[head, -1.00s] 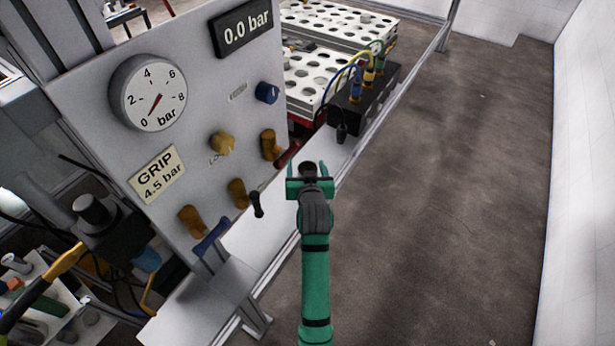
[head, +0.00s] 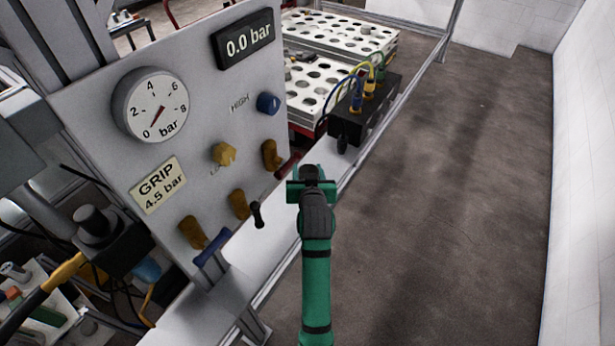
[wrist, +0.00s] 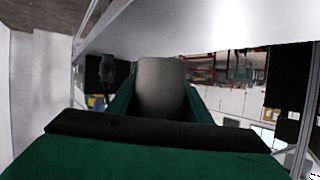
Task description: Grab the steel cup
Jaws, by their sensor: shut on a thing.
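The steel cup (wrist: 161,88) is a plain grey, smooth-sided piece in the wrist view, between the two green fingers of my gripper (head: 310,178). The fingers touch it on both sides, so the gripper is shut on it. The near black edge of the gripper hides the cup's lower part in that view. In the head view my gripper is seen from behind, at the edge of the white ledge below the panel. Only a small dark part of the cup shows there, between the fingers.
A grey panel (head: 120,95) with a gauge (head: 150,104), knobs and levers stands at left. A black valve block (head: 365,110) with coloured hoses sits on the white ledge (head: 330,152) just beyond my gripper. White perforated trays (head: 340,32) lie behind. Floor at right is clear.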

